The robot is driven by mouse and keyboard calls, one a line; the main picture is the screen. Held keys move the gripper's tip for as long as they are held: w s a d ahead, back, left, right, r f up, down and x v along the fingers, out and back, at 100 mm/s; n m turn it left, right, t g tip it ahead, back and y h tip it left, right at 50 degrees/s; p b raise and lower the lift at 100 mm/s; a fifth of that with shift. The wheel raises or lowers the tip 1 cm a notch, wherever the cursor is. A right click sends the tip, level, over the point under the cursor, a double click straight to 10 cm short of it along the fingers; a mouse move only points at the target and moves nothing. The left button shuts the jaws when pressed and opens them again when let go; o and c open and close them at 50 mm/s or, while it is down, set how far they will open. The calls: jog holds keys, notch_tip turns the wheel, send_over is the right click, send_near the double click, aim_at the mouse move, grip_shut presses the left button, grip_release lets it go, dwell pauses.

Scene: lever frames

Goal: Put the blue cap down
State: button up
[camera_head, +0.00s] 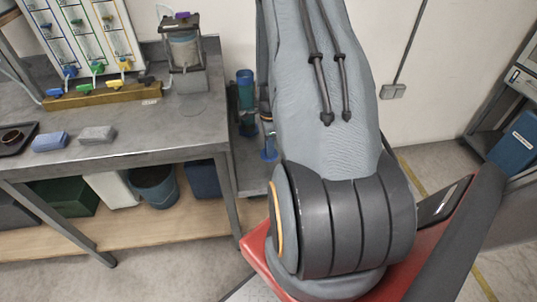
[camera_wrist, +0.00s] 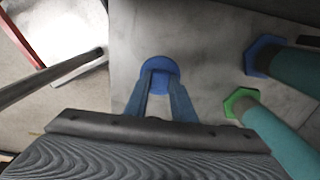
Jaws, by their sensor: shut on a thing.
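The blue cap (camera_wrist: 160,66) shows as a round blue disc in the wrist view. My gripper (camera_wrist: 160,84) is shut on it, with the two fingers at its near side. In the head view the cap (camera_head: 269,156) is a small blue disc beside my arm, below the fingers, and my arm hides much of the gripper. The cap is over a grey surface (camera_wrist: 205,65). I cannot tell whether it touches that surface.
Right of the cap in the wrist view stand a teal cylinder with a blue hexagonal base (camera_wrist: 264,55) and another with a green one (camera_wrist: 241,101). A grey workbench (camera_head: 130,140) is at left in the head view. Bare surface lies around the cap.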

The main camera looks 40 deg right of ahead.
jog(key=shift+f+p, duration=0.5)
jog(key=shift+f, duration=1.65)
jog(key=shift+f, duration=0.2)
jog(key=o, duration=1)
jog(key=shift+r, duration=0.1)
notch_tip(320, 180, up, 12)
jog(key=b, duration=0.3)
jog(key=shift+r, duration=0.15)
jog(key=shift+s, duration=0.1)
